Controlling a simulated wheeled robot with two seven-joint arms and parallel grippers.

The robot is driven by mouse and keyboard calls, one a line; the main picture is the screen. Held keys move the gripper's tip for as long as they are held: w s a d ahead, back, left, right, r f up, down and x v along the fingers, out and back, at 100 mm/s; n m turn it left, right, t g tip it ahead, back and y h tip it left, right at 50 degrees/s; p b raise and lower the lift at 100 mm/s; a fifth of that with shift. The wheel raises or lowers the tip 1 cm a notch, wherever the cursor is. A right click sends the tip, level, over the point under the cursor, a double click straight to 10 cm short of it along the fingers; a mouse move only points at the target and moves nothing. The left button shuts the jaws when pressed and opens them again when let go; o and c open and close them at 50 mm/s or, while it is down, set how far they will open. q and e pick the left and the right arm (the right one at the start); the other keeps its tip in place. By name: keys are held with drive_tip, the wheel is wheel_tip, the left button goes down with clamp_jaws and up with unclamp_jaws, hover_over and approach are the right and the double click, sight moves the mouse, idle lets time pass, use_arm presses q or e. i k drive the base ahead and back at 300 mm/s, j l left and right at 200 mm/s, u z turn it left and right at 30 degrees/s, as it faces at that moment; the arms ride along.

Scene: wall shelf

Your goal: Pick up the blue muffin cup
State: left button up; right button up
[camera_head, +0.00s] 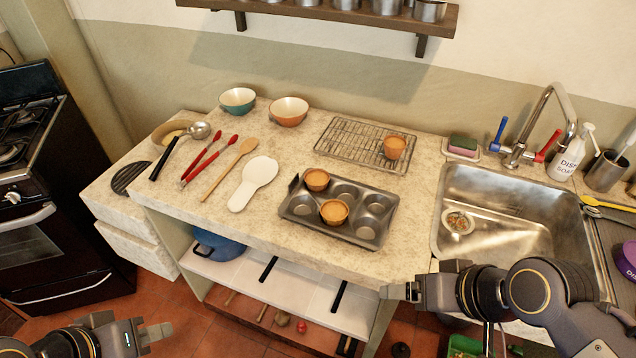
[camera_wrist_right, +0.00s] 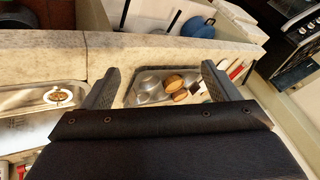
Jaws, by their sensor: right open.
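No muffin cup that looks blue shows in either view. In the head view, an orange-brown muffin cup (camera_head: 317,180) sits in the far-left well of the dark muffin tray (camera_head: 366,232), and another muffin cup (camera_head: 334,212) sits in a near well. A third orange cup (camera_head: 394,147) stands on the wire cooling rack (camera_head: 345,136). My right gripper (camera_head: 402,291) is at the counter's front edge, right of the tray and apart from it. In the right wrist view its fingers (camera_wrist_right: 158,90) are open with nothing held. My left gripper (camera_head: 152,334) is low at the bottom left, away from the counter.
A sink (camera_head: 490,262) with a tap lies to the right. A white spoon rest (camera_head: 254,182), a wooden spoon (camera_head: 229,170) and red-handled tongs (camera_head: 208,158) lie left of the tray. Two bowls stand at the back. A wall shelf (camera_head: 340,14) hangs above; a stove is at left.

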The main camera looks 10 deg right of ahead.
sight(317, 180)
drive_tip(key=i+j+z, duration=0.1)
drive_tip(key=j, duration=0.25)
drive_tip(key=i+j+z, duration=0.15)
drive_tip(key=i+j, duration=0.15)
drive_tip(key=i+j+z, duration=0.1)
drive_tip(key=j, duration=0.3)
drive_tip(key=i+z, duration=0.1)
drive_tip(key=z, duration=1.1)
